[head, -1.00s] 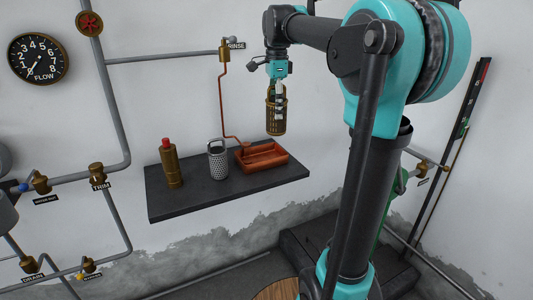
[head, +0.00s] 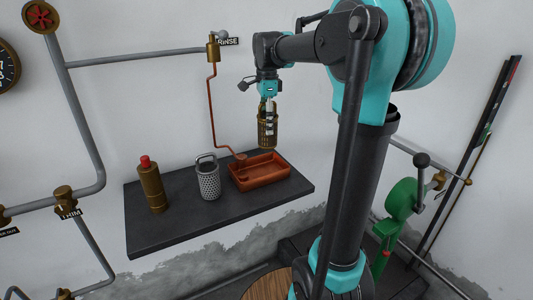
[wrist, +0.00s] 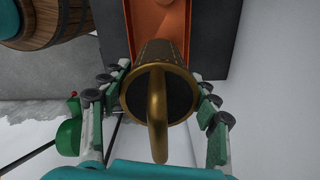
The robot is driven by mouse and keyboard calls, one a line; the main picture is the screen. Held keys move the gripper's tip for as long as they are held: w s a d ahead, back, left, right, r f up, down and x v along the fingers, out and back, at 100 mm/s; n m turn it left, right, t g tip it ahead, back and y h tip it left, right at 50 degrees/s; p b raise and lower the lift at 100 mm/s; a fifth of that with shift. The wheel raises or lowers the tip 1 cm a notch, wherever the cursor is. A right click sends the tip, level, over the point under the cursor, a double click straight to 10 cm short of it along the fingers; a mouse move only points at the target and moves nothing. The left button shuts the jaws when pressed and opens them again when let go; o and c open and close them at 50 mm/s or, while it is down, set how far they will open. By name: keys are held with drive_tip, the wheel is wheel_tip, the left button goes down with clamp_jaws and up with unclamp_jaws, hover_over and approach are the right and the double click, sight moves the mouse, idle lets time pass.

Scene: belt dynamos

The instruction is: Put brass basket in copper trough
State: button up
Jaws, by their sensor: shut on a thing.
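The brass basket (head: 267,130) is a perforated brass cylinder with an arched handle. It hangs upright from my gripper (head: 268,106), above the copper trough (head: 258,184) and apart from it. In the wrist view the basket (wrist: 178,53) sits between the two fingers of my gripper (wrist: 158,110), which are shut on it, with its handle toward the camera. The trough is an orange-brown rectangular tray on the right part of the dark shelf. In the wrist view part of the trough (wrist: 158,18) shows beyond the basket, which hides some of it.
On the dark shelf (head: 160,235), a grey perforated basket (head: 208,182) stands left of the trough, and a brass bottle with a red cap (head: 152,187) farther left. A copper rinse pipe (head: 212,105) runs down the wall to the trough. A green lever machine (head: 402,205) stands right.

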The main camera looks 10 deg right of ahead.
wheel_tip(320, 180, down, 11)
drive_tip(key=shift+f, duration=0.15)
idle(0.4)
drive_tip(key=shift+f, duration=0.15)
drive_tip(key=o, duration=1.5)
wheel_tip(320, 180, up, 12)
drive_tip(key=shift+r, duration=0.15)
